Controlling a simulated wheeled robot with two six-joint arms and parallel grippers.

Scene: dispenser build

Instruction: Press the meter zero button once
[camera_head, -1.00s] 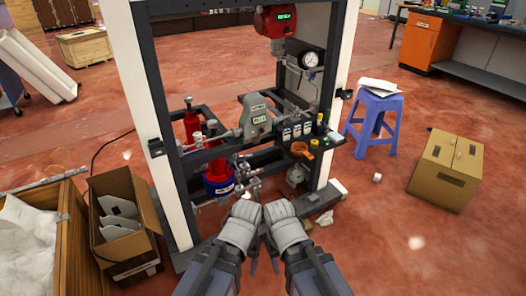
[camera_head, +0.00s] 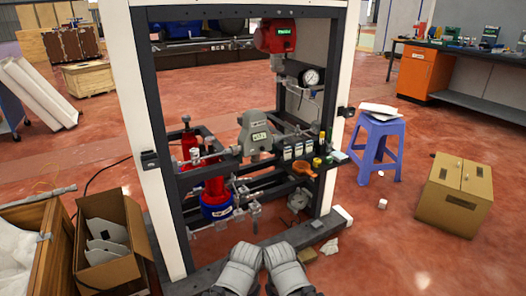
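The dispenser frame (camera_head: 153,120) stands ahead of me with white posts and dark rails. A grey meter (camera_head: 256,134) with a small green display (camera_head: 259,138) sits on the pipework at its middle. A red unit (camera_head: 275,36) with a green display hangs at the top. I cannot make out a zero button at this size. My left gripper (camera_head: 247,254) and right gripper (camera_head: 281,254) are side by side at the bottom of the view, in front of the frame's base and apart from the meter. Their fingertips are not clear.
A pressure gauge (camera_head: 311,77) and several small fittings sit right of the meter. A blue stool (camera_head: 379,144) and a closed cardboard box (camera_head: 455,194) stand to the right. An open box (camera_head: 113,245) and a wooden crate (camera_head: 55,253) stand to the left.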

